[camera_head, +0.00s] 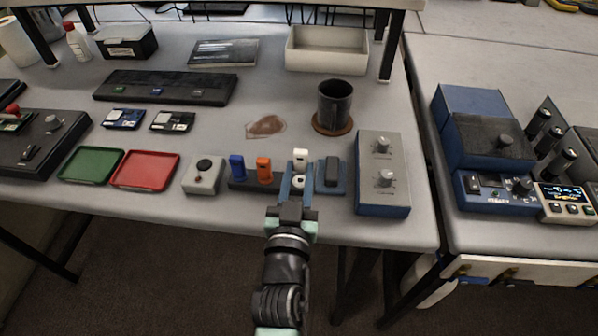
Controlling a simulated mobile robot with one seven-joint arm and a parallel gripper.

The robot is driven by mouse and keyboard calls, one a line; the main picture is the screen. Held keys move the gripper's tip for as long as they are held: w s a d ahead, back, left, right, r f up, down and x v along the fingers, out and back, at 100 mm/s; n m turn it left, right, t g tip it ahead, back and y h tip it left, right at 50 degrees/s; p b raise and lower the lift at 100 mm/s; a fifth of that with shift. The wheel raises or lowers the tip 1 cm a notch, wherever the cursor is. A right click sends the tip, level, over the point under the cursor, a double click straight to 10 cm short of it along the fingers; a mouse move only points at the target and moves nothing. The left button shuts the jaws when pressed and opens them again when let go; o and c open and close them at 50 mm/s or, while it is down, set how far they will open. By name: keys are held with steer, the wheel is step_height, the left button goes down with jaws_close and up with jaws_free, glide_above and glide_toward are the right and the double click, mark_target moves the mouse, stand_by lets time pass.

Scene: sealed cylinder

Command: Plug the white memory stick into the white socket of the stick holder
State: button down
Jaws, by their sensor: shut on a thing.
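The white memory stick (300,157) stands upright at my gripper (299,174), its top a little higher in the picture than the blue and orange sticks. My gripper is shut on it, one finger on each side. A second white patch shows lower between the fingers; I cannot tell if it is part of the stick or the socket. The dark stick holder (247,185) lies at the table's front, with a blue stick (237,167) and an orange stick (264,169) upright in it, left of my gripper. The white stick's lower end and any seating are hidden.
A blue block with a dark upright piece (332,172) is close on the right, then a grey box with knobs (383,172). A grey button box (203,174) is left of the holder. A dark mug (334,103) stands behind on a brown coaster.

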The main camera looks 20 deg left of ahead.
mark_target(299, 199)
steer(key=shift+f+b, duration=0.55)
steer(key=shift+f, duration=0.35)
steer(key=shift+f+b, duration=0.8)
steer(key=shift+b, duration=0.05)
stand_by(1.5)
steer(key=c, duration=0.5)
jaws_free()
steer(key=shift+c, duration=0.2)
steer(key=shift+r, duration=0.1)
steer(key=shift+s, duration=0.1)
steer(key=b+v, duration=0.1)
steer(key=v, duration=1.2)
steer(key=shift+r, duration=0.1)
